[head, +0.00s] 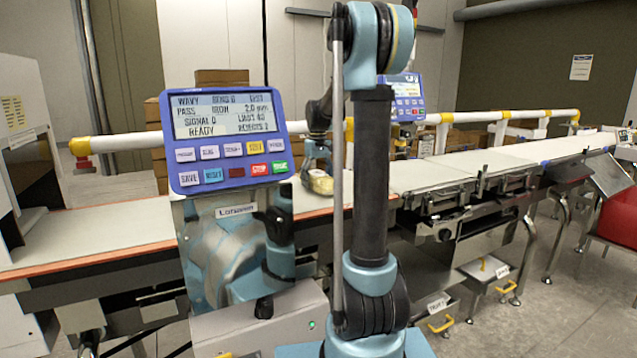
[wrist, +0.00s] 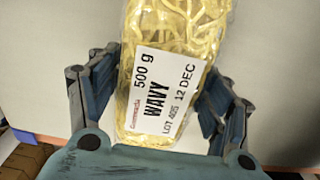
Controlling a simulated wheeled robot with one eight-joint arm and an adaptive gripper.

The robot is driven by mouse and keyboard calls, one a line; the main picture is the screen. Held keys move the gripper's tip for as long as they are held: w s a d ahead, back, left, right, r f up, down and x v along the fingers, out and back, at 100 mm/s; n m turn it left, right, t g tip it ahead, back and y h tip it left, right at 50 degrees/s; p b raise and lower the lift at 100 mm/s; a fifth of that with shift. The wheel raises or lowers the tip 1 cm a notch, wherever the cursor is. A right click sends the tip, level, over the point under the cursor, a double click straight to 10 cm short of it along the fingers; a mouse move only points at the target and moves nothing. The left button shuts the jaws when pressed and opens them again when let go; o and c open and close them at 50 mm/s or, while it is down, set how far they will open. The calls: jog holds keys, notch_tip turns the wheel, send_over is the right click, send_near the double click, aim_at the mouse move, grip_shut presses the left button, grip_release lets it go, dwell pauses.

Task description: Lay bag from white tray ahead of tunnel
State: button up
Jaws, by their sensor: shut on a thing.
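The bag (head: 320,185) is a clear pack of yellow wavy noodles. In the wrist view the bag (wrist: 178,30) has a white label reading 500 g, WAVY, 12 DEC. My gripper (head: 316,160) is shut on the bag, with one finger on each side of it. In the wrist view my gripper (wrist: 160,80) has the bag between its blue fingers, over a pale surface. A white housing (head: 18,120) at the left edge stands by the belt (head: 95,230); I cannot tell if it is the tunnel. I cannot make out a white tray.
A blue control panel (head: 228,138) reads WAVY and READY and hides part of the belt. The pale conveyor (head: 430,172) runs on to the right. A white rail (head: 490,117) with yellow joints runs behind it. Brown boxes (head: 222,77) are stacked behind. A red bin (head: 618,215) stands far right.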

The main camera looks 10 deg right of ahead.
aim_at(318, 173)
jog(key=o, duration=1.5)
jog(key=shift+c, duration=0.2)
notch_tip(318, 173, up, 12)
jog(key=shift+f, duration=0.25)
jog(key=shift+s+r, duration=0.1)
jog(key=shift+r, duration=0.2)
